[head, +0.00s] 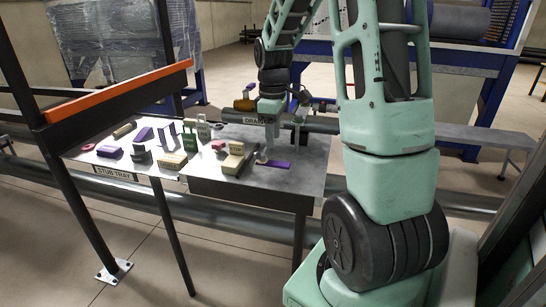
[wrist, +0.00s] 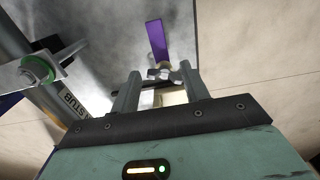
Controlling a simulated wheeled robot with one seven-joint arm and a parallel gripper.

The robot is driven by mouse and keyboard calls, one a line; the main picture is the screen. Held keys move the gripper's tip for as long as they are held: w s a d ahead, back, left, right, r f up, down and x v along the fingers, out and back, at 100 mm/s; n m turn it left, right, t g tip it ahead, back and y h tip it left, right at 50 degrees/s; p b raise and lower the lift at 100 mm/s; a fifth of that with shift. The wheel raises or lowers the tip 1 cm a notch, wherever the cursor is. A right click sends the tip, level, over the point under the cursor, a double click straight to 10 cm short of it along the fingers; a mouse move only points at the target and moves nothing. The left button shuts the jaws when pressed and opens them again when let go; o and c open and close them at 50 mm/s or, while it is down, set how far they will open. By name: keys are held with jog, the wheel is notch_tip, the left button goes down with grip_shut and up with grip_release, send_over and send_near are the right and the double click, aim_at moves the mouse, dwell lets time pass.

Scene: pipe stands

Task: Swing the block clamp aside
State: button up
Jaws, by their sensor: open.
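My gripper (head: 268,145) points down over the right part of the grey table top, its fingers apart. In the wrist view my gripper (wrist: 160,88) is open, with a small silvery metal piece (wrist: 164,73) at or just beyond the fingertips. A flat purple bar (wrist: 157,38) extends from near that metal piece; it also shows in the head view (head: 274,163). These look like parts of the block clamp, but I cannot tell for sure. A cream block (wrist: 172,95) shows between the fingers, partly hidden. Contact with the fingers cannot be told.
Several coloured blocks and tags stand on the table, including a cream block (head: 232,164) left of my gripper. A grey pipe (head: 320,124) runs behind. A bracket with a green ring (wrist: 38,68) and a pipe labelled STUB are at left in the wrist view.

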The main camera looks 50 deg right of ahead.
aim_at(273, 162)
notch_tip(273, 162, down, 7)
jog(key=shift+f, duration=0.1)
dwell(0.3)
grip_shut()
